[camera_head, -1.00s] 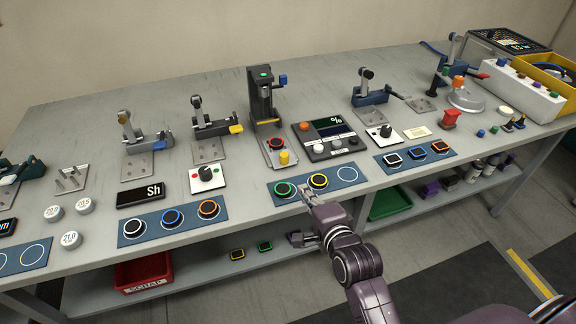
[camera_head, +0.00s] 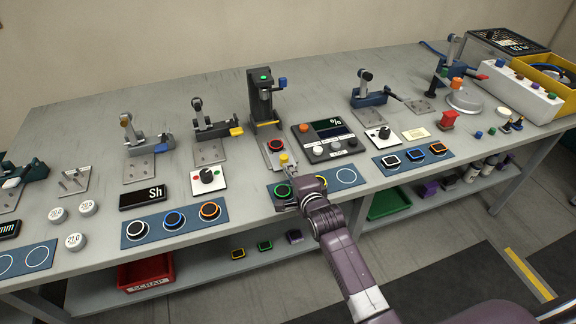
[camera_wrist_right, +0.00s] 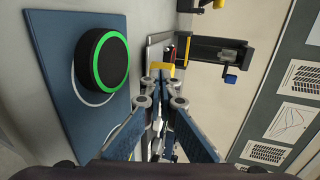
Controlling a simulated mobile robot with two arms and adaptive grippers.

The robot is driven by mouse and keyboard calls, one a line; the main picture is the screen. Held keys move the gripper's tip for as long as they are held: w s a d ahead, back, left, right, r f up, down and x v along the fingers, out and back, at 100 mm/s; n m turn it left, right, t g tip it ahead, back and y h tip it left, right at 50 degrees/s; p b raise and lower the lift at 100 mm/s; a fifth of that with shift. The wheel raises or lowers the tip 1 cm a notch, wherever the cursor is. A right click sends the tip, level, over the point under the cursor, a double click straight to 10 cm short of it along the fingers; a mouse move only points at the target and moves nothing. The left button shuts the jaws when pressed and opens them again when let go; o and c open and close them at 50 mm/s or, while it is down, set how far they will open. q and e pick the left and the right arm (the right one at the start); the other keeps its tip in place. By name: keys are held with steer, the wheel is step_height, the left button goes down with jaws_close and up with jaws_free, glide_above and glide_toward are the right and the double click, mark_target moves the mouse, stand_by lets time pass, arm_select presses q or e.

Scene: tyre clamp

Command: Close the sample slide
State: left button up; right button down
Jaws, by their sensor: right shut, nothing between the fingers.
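The sample slide (camera_head: 270,155) is a metal plate sticking out toward me from the base of a black tester (camera_head: 263,98) with a green top light. It carries a black sample with a red ring (camera_head: 276,145) and a yellow knob (camera_head: 284,158) at its front. The knob also shows in the right wrist view (camera_wrist_right: 166,68), just beyond my fingertips. My right gripper (camera_head: 289,175) is shut and empty, on the near side of the knob; I cannot tell whether it touches it. My left gripper is not in view.
A green-ringed puck (camera_head: 283,191) sits on a blue mat (camera_head: 362,183) beside my gripper; it is large in the wrist view (camera_wrist_right: 105,58). My arm hides the mat's middle. A control box with a display (camera_head: 328,140) stands right of the slide. Other fixtures line the bench.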

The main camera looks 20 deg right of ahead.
steer(key=shift+w, duration=0.55)
